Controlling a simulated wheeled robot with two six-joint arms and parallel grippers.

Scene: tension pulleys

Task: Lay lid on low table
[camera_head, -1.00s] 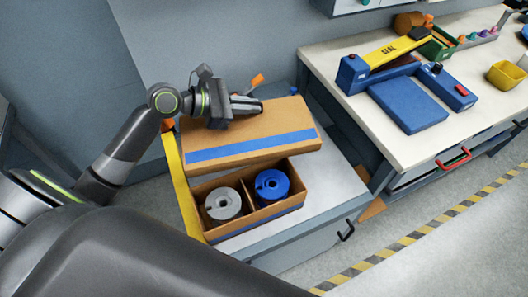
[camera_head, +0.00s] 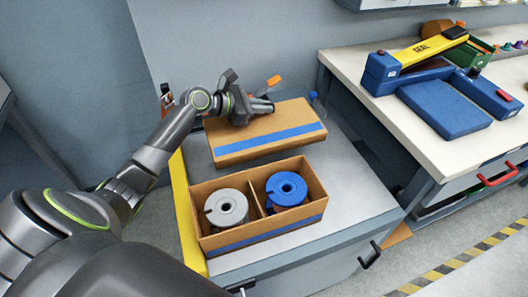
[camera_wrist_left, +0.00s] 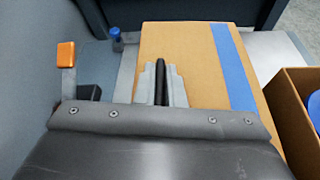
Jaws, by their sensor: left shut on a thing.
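The lid (camera_head: 245,148) is a flat brown cardboard panel with a blue stripe. It lies at the back of the low table (camera_head: 352,205), behind the open box (camera_head: 199,232); whether it rests fully on the table I cannot tell. My left gripper (camera_head: 262,104) is at the lid's back edge and is shut on it. In the left wrist view the fingers (camera_wrist_left: 160,82) lie against the lid (camera_wrist_left: 192,60). The box holds a grey spool-like pulley (camera_head: 226,208) and a blue one (camera_head: 286,189) in two compartments. My right gripper is not in view.
A yellow strip (camera_head: 186,215) runs along the table's left edge. An orange-tipped lever (camera_head: 273,81) and a blue knob (camera_head: 313,97) stand behind the lid. A white workbench (camera_head: 375,105) with a blue sealer (camera_head: 445,108) is at right. The low table's right side is clear.

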